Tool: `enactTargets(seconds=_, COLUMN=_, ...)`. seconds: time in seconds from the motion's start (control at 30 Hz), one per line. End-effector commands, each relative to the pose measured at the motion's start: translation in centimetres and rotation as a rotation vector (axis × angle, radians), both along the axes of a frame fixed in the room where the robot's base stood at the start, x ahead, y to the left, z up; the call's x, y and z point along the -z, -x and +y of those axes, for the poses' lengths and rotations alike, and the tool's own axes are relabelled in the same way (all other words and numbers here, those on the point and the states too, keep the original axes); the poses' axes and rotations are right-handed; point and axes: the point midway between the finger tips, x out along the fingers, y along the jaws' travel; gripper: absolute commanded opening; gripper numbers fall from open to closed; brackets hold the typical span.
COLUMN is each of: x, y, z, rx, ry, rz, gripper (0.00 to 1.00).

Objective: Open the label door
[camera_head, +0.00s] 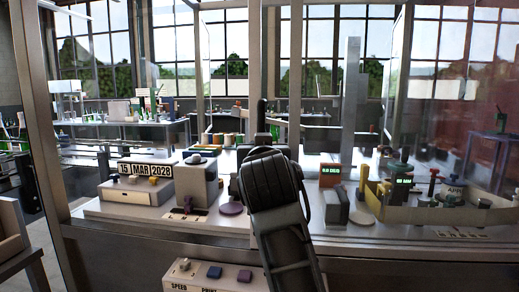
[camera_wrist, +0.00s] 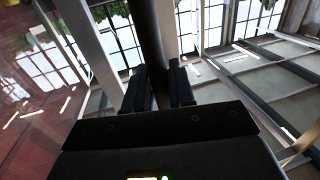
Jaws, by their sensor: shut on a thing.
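My gripper (camera_wrist: 158,84) has its two black fingers closed on a dark upright bar (camera_wrist: 150,35), which looks like a door handle, in the wrist view. In the head view my arm reaches up from the bottom middle, and my wrist covers the fingers. A short dark piece of the bar (camera_head: 262,110) shows above the wrist, in front of a pale metal upright (camera_head: 265,60). Clear panels with metal frames stand around it. I cannot tell which panel edges belong to the label door, or how far it is open.
A metal worktop (camera_head: 120,212) spans the machine. A date block (camera_head: 145,170) reading "15 MAR 2028" stands at left. Lit small displays (camera_head: 330,170) and a yellow-walled tray (camera_head: 380,212) stand at right. A reddish clear panel (camera_head: 455,100) is at far right.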

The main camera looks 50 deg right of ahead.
Motion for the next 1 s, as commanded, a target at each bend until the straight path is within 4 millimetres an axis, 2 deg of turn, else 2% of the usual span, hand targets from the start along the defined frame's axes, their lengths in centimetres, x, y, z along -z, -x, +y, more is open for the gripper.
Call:
enactTargets(seconds=0.1, x=-0.1, y=0.0, z=0.0, rx=0.001, ry=0.002, rz=-0.004, gripper=0.0)
enactTargets(seconds=0.13, x=-0.1, y=0.0, z=0.0, rx=0.001, ry=0.002, rz=-0.004, gripper=0.27)
enactTargets(seconds=0.27, x=-0.1, y=0.0, z=0.0, rx=0.001, ry=0.001, rz=-0.003, gripper=0.39)
enactTargets(seconds=0.63, x=0.1, y=0.5, z=0.6, rx=-0.001, ry=0.001, rz=-0.001, gripper=0.4)
enactTargets(seconds=1.0, x=0.0, y=4.5, z=4.7, rx=-0.003, ry=0.001, rz=-0.003, gripper=0.4)
